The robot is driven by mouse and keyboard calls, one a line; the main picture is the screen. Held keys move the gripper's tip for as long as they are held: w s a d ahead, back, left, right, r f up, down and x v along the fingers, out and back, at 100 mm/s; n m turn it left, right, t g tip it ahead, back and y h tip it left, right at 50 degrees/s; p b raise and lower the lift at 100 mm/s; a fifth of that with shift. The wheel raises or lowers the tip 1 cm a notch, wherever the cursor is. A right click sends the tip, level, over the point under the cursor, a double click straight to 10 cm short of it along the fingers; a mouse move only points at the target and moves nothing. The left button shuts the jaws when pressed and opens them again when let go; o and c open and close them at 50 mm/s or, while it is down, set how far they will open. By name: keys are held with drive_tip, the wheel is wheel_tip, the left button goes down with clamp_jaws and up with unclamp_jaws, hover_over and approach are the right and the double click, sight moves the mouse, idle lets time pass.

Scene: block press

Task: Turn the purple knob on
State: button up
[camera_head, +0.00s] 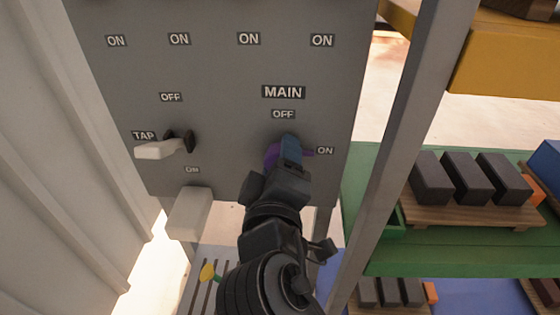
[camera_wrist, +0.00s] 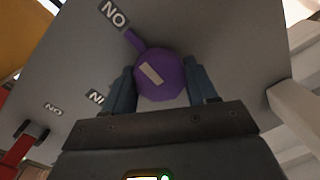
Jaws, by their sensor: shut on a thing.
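The purple knob (camera_head: 271,155) is on the grey panel below the MAIN and OFF labels, mostly hidden behind my gripper (camera_head: 290,150) in the head view.
A white TAP lever (camera_head: 160,149) sticks out at the left of the panel, above a pale box (camera_head: 188,213). A grey post (camera_head: 405,130) stands at the right, before green shelving (camera_head: 420,262) with dark blocks. A red handle (camera_wrist: 17,148) shows in the wrist view.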

drive_tip(key=o, duration=1)
drive_tip(key=shift+o, duration=0.2)
drive_tip(key=s, duration=0.7)
drive_tip(key=shift+s+a+r, duration=0.15)
drive_tip(key=shift+s+r, duration=0.15)
drive_tip(key=shift+s, duration=0.1)
